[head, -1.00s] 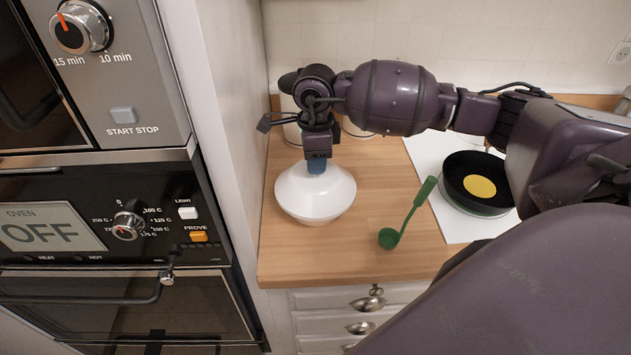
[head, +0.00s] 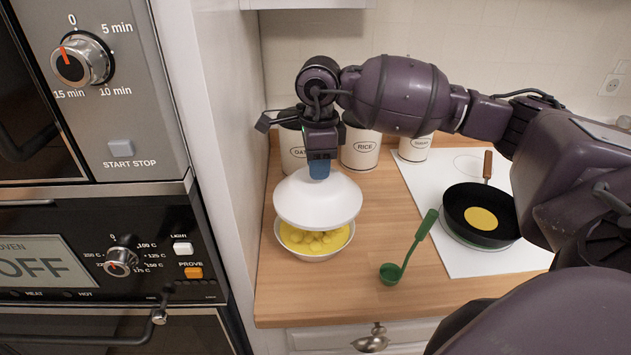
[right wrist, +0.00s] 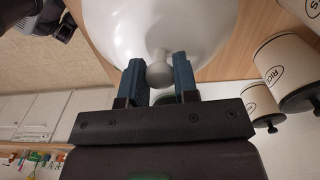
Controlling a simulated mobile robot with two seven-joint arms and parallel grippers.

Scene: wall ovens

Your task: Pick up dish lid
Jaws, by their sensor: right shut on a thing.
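The white dish lid (head: 318,204) hangs a little above the white dish (head: 283,240), clear of its near rim. Yellow food shows in the dish below it. My right gripper (head: 319,170) is above the lid, pointing down, shut on the lid's knob. In the right wrist view the lid (right wrist: 160,25) fills the top, and its round knob (right wrist: 159,73) sits between the two blue fingers of my right gripper (right wrist: 158,78). My left gripper is in neither view.
A green ladle (head: 409,250) lies right of the dish. A black pan (head: 463,222) with a yellow disc stands on the white hob (head: 440,252). White canisters (head: 360,150) stand behind. The wall ovens and a cabinet side (head: 230,180) border the left.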

